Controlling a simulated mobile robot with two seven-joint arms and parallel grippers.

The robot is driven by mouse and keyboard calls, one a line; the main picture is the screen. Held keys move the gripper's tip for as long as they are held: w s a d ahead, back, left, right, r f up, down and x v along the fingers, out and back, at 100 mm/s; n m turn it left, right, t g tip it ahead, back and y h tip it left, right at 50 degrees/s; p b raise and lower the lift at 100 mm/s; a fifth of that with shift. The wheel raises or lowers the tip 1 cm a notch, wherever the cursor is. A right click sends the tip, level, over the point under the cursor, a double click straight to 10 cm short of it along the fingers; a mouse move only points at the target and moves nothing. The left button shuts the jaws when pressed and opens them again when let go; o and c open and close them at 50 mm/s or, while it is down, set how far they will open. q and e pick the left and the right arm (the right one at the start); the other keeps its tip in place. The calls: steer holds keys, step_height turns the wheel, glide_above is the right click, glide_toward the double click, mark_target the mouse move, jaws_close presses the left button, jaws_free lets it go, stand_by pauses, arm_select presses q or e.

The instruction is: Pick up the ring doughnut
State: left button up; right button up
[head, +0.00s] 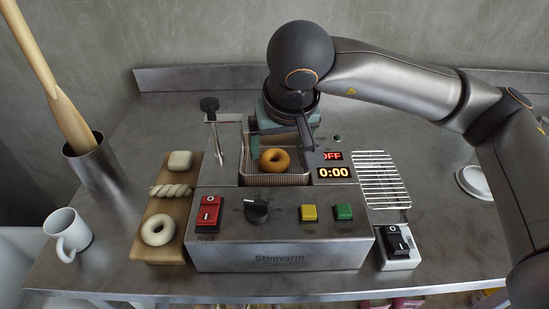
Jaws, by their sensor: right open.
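A golden-brown ring doughnut (275,160) lies in the wire basket (262,180) of the steel fryer (280,230). A second, pale ring doughnut (158,231) lies on the near end of a wooden board (163,255), left of the fryer. My right gripper (281,144) is open and reaches down over the basket. It is above and around the back of the golden doughnut; whether a finger touches it I cannot tell. Part of the basket's back is hidden by the gripper. My left gripper is not in view.
An upright handle (210,106) stands at the fryer's left. A wire rack (383,180) and switch box (396,246) stand right. A white mug (68,233) is at far left.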

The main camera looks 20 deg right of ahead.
mark_target(275, 158)
steer(key=x, duration=0.4)
steer(key=shift+f, duration=0.15)
steer(key=shift+c, duration=0.2)
steer(key=c, duration=0.7)
